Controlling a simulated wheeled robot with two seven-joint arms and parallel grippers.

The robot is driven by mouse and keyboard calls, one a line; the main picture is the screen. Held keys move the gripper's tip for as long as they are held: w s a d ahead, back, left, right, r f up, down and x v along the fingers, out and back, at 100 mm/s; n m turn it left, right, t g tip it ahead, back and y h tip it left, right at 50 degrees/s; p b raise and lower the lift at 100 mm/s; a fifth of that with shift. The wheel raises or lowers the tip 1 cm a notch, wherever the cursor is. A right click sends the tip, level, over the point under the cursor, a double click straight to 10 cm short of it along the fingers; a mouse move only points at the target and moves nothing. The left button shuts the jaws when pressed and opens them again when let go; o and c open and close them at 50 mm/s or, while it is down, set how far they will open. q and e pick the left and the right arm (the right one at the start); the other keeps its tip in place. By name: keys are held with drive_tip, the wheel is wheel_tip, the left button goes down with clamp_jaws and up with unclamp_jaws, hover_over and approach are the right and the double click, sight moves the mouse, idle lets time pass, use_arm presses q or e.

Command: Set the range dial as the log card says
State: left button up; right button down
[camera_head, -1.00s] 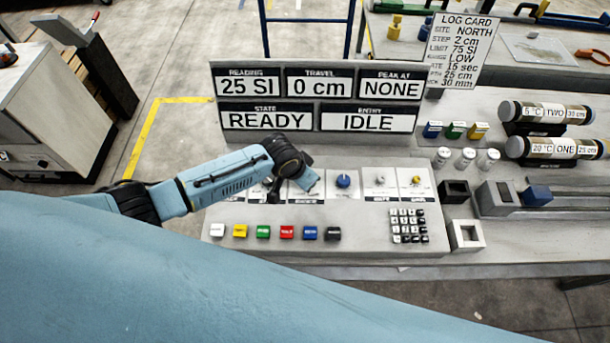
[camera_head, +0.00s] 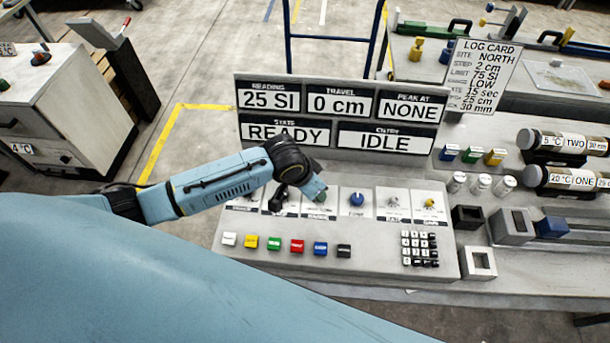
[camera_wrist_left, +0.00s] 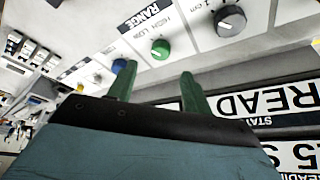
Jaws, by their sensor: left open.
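The log card (camera_head: 482,75) stands at the back right. It reads NORTH, 2 cm, 75 SI, LOW, 15 sec, 25 cm and 30 mm; some line labels are unclear. The green range dial (camera_wrist_left: 160,49), marked RANGE with HIGH and LOW, shows in the left wrist view; I cannot tell its setting surely. In the head view my left gripper (camera_head: 314,188) is over the panel at this dial and partly hides it. In the wrist view its green fingers (camera_wrist_left: 158,88) are apart and empty, just short of the dial. My right gripper is out of view.
A dark dial (camera_wrist_left: 230,20) and a blue knob (camera_wrist_left: 118,65) flank the range dial. Coloured buttons (camera_head: 297,246) and a keypad (camera_head: 419,248) lie nearer the panel's front. The display board (camera_head: 338,115) stands behind, reading READY and IDLE.

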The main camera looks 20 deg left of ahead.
use_arm(q)
drive_tip(key=v, duration=0.6)
drive_tip(key=shift+r, duration=0.2)
drive_tip(key=shift+s+a, duration=0.1)
drive_tip(key=shift+s, duration=0.05)
